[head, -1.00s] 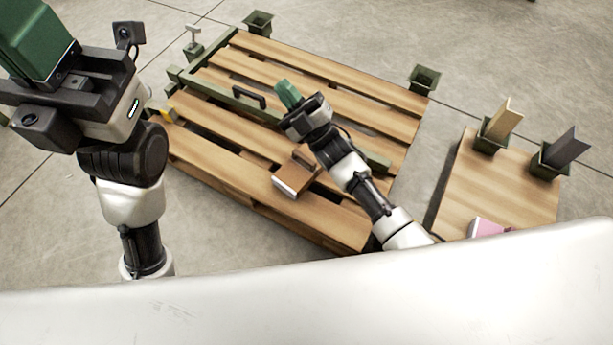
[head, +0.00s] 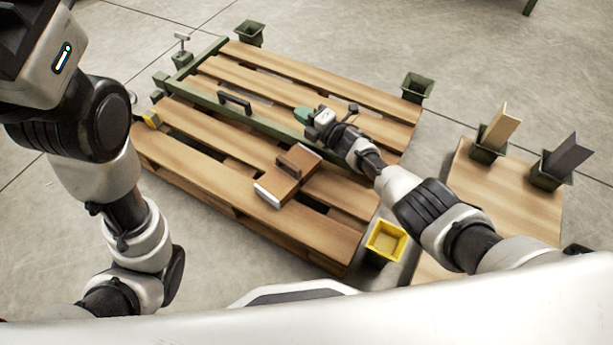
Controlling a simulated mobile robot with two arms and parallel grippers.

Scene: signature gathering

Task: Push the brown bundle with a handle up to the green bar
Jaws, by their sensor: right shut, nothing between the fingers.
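The brown bundle with a handle (head: 270,180) lies on the wooden pallet, on the near side of the green bar (head: 204,98). It has a white edge on its near end and a dark brown handle on top. A gap of bare slats shows between bundle and bar. My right gripper (head: 303,115) is shut and empty, with green fingertips pointing left. It shows over the far side of the bar, beyond the bundle; its height is unclear. My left gripper (head: 18,30) shows only in part at the top left corner; its fingers are out of view.
The pallet (head: 190,165) has gaps between its slats. A black handle (head: 235,102) stands on the bar. A yellow box (head: 385,242) is at the pallet's near right corner. Green holders with a tan board (head: 502,125) and a dark board (head: 567,153) stand at the right.

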